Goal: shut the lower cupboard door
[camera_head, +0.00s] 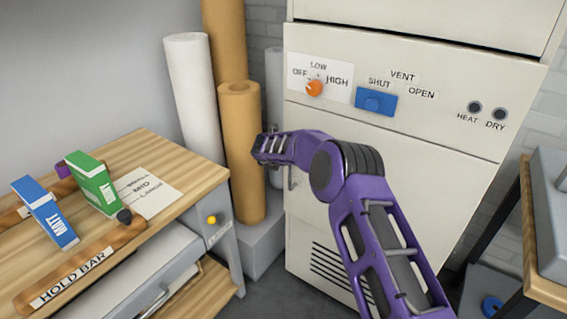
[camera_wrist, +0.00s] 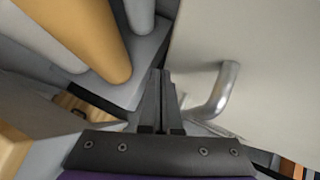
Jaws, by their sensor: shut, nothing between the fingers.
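The lower cupboard door (camera_head: 400,215) is a cream panel on the tall cabinet, with dark vent slots low on it. A metal bar handle (camera_head: 291,178) shows near its left edge, partly behind my arm. In the wrist view the door (camera_wrist: 260,60) fills the upper right, and its bent handle (camera_wrist: 222,92) stands out from it. I cannot tell how far the door stands from its frame. My gripper (camera_wrist: 160,74) is shut and empty, left of the handle and apart from it in the picture. In the head view my arm crosses in front of the door.
White (camera_head: 193,95) and tan (camera_head: 241,150) rolls stand left of the cabinet on a grey block (camera_head: 262,240). A wooden bench (camera_head: 150,150) with blue and green boxes stands at the left. A grey case (camera_head: 552,215) on a table stands at the right.

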